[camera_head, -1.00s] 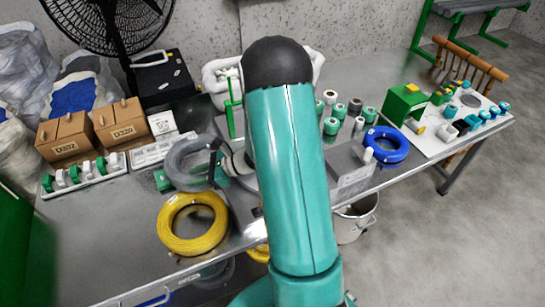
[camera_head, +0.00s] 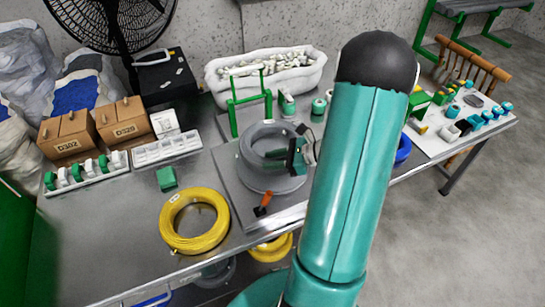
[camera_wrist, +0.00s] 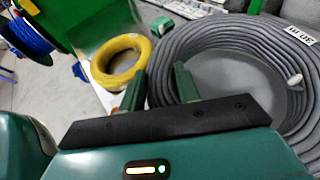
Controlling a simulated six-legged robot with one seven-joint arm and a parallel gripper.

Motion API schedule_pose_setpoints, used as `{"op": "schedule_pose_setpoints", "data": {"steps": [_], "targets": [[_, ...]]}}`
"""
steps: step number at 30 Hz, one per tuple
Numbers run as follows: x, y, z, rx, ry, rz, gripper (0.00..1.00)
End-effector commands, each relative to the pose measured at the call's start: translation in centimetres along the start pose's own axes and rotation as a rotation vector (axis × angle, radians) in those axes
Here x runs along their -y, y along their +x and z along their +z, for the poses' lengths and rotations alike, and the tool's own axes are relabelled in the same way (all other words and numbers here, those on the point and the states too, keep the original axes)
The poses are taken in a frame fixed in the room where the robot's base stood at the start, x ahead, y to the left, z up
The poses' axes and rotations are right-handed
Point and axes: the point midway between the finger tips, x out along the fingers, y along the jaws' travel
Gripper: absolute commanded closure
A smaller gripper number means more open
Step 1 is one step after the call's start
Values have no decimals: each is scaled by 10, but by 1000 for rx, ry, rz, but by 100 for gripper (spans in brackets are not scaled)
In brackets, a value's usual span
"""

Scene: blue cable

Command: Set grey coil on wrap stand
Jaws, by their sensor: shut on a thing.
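The grey coil (camera_head: 252,135), a ring of grey cable with a white label, is above a round grey base on a flat grey plate, which I take as the wrap stand (camera_head: 268,182). In the wrist view the coil (camera_wrist: 215,30) fills the right side, with a smooth grey surface (camera_wrist: 235,85) inside its ring. My gripper (camera_head: 298,152) is at the coil's right side, shut on its band, with one finger on each side of it in the wrist view (camera_wrist: 160,85). I cannot tell whether the coil rests on the base or hangs just above it.
A yellow coil (camera_head: 194,221) lies at front left. A green frame (camera_head: 249,101) and a white bin (camera_head: 265,75) stand behind. A blue coil (camera_head: 403,148) is partly behind my arm.

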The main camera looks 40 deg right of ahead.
Motion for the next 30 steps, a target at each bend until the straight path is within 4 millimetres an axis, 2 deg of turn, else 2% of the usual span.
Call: {"op": "schedule_pose_setpoints", "data": {"steps": [16,30], "targets": [[0,16,-38,2,-1,1,100],[0,19,-44,2,-3,0,100]]}}
